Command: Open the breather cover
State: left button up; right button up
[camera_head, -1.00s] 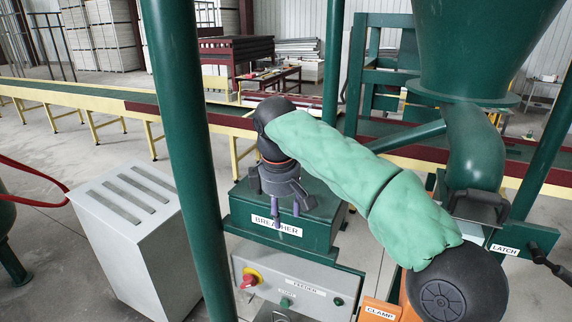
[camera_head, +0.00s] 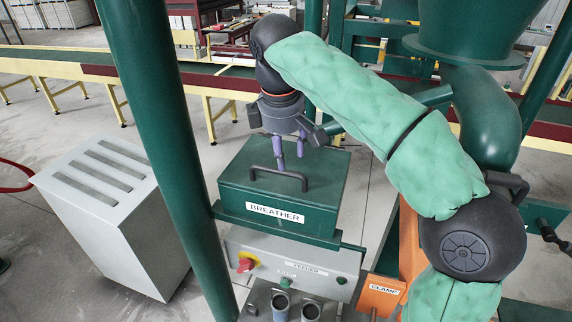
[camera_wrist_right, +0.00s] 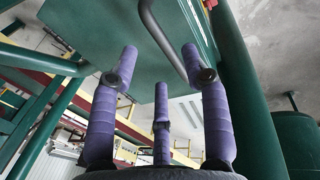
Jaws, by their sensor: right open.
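The breather cover (camera_head: 245,187) is the lid of a dark green box with a white BREATHER label (camera_head: 275,212). It looks closed. A dark bar handle (camera_head: 280,174) stands on its top. My right gripper (camera_head: 288,160) is above the box, just behind the handle, with its purple fingers pointing down. In the right wrist view the fingers (camera_wrist_right: 160,80) are spread and empty. The handle (camera_wrist_right: 160,38) shows there beyond the fingertips, and the green lid (camera_wrist_right: 95,35) lies behind it. I cannot tell whether a finger touches the handle. My left gripper is in neither view.
A grey feeder panel (camera_head: 300,262) with a red knob (camera_head: 246,262) is below the box. An orange CLAMP part (camera_head: 382,292) is at the lower right. A green post (camera_head: 150,150) and a slotted grey cabinet (camera_head: 110,215) stand at left.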

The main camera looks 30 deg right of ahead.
aim_at(287, 172)
jog(key=f, duration=0.1)
jog(key=w+f, duration=0.1)
jog(key=f, duration=0.2)
jog(key=shift+w+d, duration=0.15)
jog(key=shift+d, duration=0.1)
jog(key=shift+s+f, duration=0.3)
jog(key=shift+s, duration=0.05)
jog(key=shift+w+f, duration=0.15)
jog(key=shift+w, duration=0.2)
jog(key=shift+s, duration=0.15)
grip_shut()
